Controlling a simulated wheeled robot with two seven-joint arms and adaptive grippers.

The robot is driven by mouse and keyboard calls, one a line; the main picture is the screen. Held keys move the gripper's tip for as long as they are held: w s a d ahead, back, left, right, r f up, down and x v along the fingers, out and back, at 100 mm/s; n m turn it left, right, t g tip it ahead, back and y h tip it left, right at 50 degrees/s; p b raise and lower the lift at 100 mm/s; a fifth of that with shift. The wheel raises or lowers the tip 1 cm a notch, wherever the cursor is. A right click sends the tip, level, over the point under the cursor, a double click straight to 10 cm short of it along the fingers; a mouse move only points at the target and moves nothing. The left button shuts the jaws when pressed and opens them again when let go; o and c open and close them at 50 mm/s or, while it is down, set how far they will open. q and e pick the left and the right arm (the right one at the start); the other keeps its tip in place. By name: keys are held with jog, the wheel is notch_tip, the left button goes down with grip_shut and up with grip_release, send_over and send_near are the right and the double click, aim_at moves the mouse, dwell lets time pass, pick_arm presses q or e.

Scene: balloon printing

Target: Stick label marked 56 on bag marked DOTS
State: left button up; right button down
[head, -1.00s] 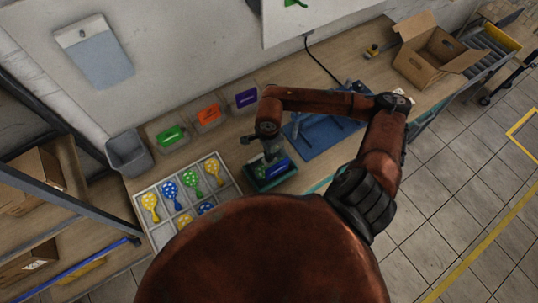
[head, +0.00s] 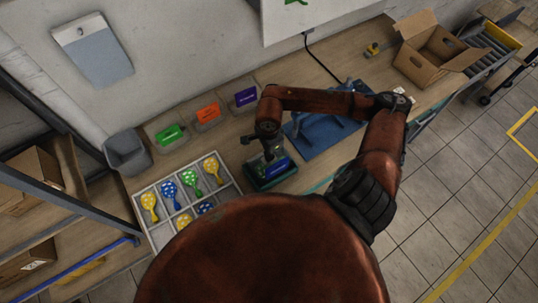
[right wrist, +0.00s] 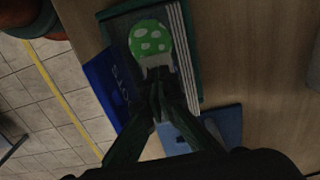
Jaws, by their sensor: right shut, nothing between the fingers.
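My right gripper (head: 272,155) is over a dark green tray (head: 252,184), with its fingers shut and nothing between them. In the right wrist view its fingertips (right wrist: 157,84) are at the lower edge of a green picture with white dots (right wrist: 151,38). The picture lies inside the tray, which also shows there (right wrist: 106,24); I cannot tell whether the fingertips touch it. A blue panel with white lettering (right wrist: 112,85) is at the tray's side. I cannot read DOTS or 56 anywhere. My left gripper is not in view.
A pale divided tray (head: 162,236) holds several dotted balloon shapes. Bins with green, orange and purple cards (head: 171,135) line the wall beside a grey bin (head: 127,153). A blue mat (head: 322,142) lies right of the green tray. An open cardboard box (head: 432,50) stands farther right.

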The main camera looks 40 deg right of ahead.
jog(key=shift+s+f+b, duration=0.1)
jog(key=shift+f+b, duration=0.05)
jog(key=shift+b, duration=0.25)
dwell(1.0)
jog(key=shift+r+p, duration=1.35)
jog(key=shift+r, duration=2.25)
jog(key=shift+f, duration=0.1)
